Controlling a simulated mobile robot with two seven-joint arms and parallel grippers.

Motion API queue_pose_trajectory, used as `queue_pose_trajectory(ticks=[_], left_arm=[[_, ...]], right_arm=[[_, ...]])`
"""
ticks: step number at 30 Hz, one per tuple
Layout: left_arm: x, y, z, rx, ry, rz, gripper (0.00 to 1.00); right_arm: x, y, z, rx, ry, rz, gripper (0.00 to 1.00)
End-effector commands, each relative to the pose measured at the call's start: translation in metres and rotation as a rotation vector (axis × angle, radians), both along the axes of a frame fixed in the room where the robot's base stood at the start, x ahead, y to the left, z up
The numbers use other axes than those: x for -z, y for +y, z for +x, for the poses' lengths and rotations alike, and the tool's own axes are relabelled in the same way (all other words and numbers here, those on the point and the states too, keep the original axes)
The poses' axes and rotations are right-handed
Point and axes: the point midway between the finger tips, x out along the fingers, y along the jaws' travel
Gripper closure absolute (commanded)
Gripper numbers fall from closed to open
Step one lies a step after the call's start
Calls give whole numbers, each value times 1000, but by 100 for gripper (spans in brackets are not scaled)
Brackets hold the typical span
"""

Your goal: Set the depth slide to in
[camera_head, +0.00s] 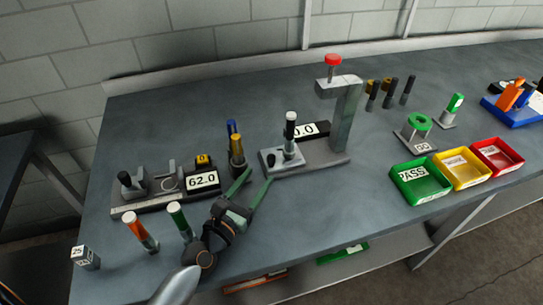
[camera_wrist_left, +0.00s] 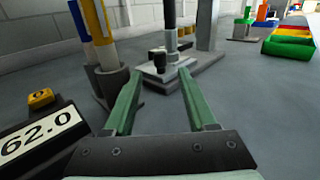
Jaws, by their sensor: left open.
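A light grey slide plate (camera_head: 283,160) with a short black knob (camera_head: 271,158) and a white-capped black post (camera_head: 291,133) sits at the front left of the press stand (camera_head: 346,115). I take this plate as the depth slide; no marking on it is readable. In the left wrist view the black knob (camera_wrist_left: 157,59) stands just beyond my fingertips. My left gripper (camera_head: 260,176) is open, its two green fingers pointing at the slide's near side. In the wrist view the gap between the fingers (camera_wrist_left: 160,76) looks empty. I cannot tell whether they touch the slide. My right gripper is not in view.
A gauge with a 62.0 display (camera_head: 203,181) and a holder with blue and yellow tools (camera_head: 236,165) stand close left. Green, yellow and red bins (camera_head: 421,193) are at right. The table between is clear.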

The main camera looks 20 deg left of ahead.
Motion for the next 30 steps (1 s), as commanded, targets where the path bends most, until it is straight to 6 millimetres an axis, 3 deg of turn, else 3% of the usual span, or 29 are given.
queue_pose_trajectory(ticks=[6, 12, 26, 30], left_arm=[[-2, -8, 41, 0, -2, 1, 43], [-1, -13, 67, 1, -1, 1, 43], [0, -16, 78, 1, 0, 0, 43], [0, -15, 78, 1, 0, 0, 56]], right_arm=[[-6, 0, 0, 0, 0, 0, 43], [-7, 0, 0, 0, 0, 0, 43], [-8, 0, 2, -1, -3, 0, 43], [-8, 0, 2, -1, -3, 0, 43]])
